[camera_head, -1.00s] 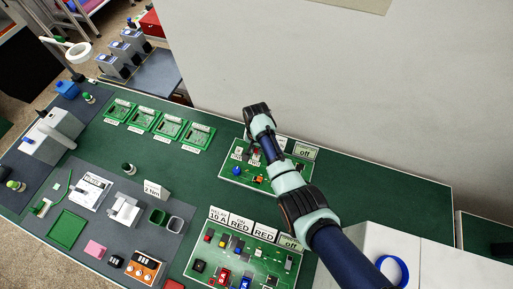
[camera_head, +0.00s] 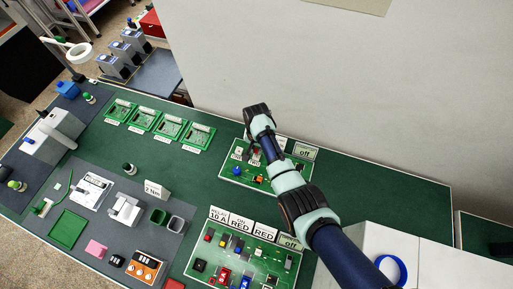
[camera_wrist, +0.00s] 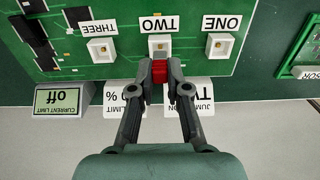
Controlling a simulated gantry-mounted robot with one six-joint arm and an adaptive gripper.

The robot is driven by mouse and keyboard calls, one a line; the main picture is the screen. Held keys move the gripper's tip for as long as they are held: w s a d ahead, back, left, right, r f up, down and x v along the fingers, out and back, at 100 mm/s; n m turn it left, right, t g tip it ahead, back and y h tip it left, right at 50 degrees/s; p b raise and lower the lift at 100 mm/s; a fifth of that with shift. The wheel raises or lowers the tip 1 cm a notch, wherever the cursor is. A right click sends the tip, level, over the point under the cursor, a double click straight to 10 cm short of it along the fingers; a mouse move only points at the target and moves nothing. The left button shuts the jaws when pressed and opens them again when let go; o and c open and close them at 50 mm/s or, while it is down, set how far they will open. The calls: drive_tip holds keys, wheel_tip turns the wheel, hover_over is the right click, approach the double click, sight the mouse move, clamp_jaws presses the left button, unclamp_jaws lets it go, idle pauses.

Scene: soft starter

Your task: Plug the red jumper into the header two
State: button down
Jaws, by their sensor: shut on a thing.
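My gripper (camera_wrist: 159,82) is shut on the red jumper (camera_wrist: 158,70), a small red block between the fingertips. Header two (camera_wrist: 160,41) is a white square socket under the label TWO, on the green board (camera_wrist: 185,66). In the wrist view the jumper sits just below header two and overlaps its lower edge. I cannot tell whether they touch or how high the jumper is. Header one (camera_wrist: 220,44) is to the right and header three (camera_wrist: 101,48) to the left; both look empty. In the head view my arm hides part of this board (camera_head: 232,174).
A current limit display (camera_wrist: 62,98) reading "off" and label cards stand along the board's edge. A second board (camera_head: 210,258) with several coloured parts lies nearer in the head view. Several small green boards (camera_head: 168,127) lie to the left. Green bench top is free to the right.

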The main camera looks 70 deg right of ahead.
sight(256, 149)
drive_tip(key=shift+f+b, duration=1.1)
drive_tip(key=shift+f, duration=0.25)
drive_tip(key=c, duration=1.1)
unclamp_jaws()
drive_tip(key=shift+o, duration=0.2)
wheel_tip(256, 149, up, 12)
